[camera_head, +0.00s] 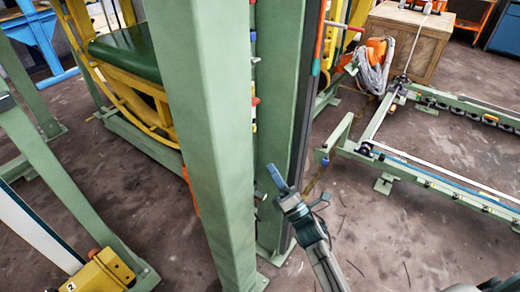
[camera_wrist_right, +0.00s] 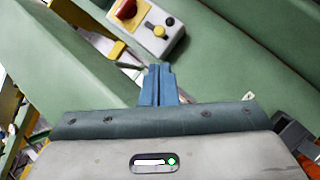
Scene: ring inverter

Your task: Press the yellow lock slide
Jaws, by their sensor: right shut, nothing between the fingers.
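My right gripper (camera_head: 279,181) is beside the tall green post in the head view, its blue fingers closed together and empty. In the right wrist view the fingers (camera_wrist_right: 158,84) point at a grey control box (camera_wrist_right: 150,27) on a green beam. The box has a red knob (camera_wrist_right: 127,9) and a small round yellow button (camera_wrist_right: 159,31). A yellow piece (camera_wrist_right: 93,38) lies left of the box, apart from the fingertips; it may be the lock slide, but I cannot tell. The left gripper is out of view.
A wide green post (camera_head: 205,130) stands left of the right gripper and hides part of the machine. A low green roller frame (camera_head: 440,185) is at the right. A yellow block marked 2 (camera_head: 105,272) is at lower left.

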